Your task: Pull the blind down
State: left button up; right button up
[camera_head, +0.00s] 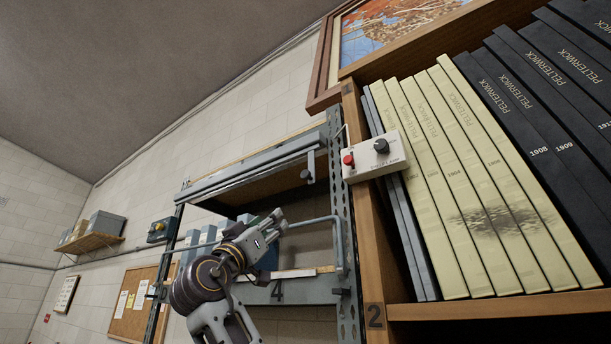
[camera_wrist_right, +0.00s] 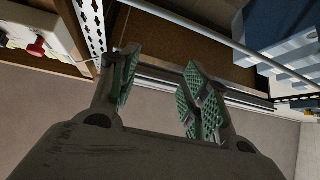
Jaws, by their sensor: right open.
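The blind (camera_head: 250,172) is a grey roll-down type, gathered up near the top of a grey metal rack. A rail runs along its lower edge, and a small grey pull piece (camera_head: 307,172) hangs at its right end. My right gripper (camera_head: 272,226) is in front of the rack, below the blind and apart from it. In the right wrist view its green-padded fingers (camera_wrist_right: 160,88) are open with nothing between them. The blind's long grey rail (camera_wrist_right: 245,101) shows beyond the fingers there, partly hidden by them. My left gripper is out of view.
A thin grey bar (camera_head: 312,221) crosses the rack front close to my gripper. Blue boxes (camera_head: 207,236) stand behind it. A white control box (camera_head: 373,158) with a red button is on the wooden bookcase (camera_head: 366,235) at right. Open space lies left of the rack.

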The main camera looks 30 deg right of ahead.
aim_at(304, 176)
jog(key=s+r+m+g+h, duration=0.2)
jog(key=s+r+m+g, duration=0.1)
jog(key=s+r, duration=0.2)
jog(key=shift+s+r+m+g+h, duration=0.3)
jog(key=shift+s+m+h, duration=0.1)
jog(key=shift+s, duration=0.4)
jog(key=shift+f, duration=0.1)
jog(key=shift+p+x, duration=2.95)
jog(key=shift+x, duration=3.95)
jog(key=shift+w, duration=0.1)
grip_shut()
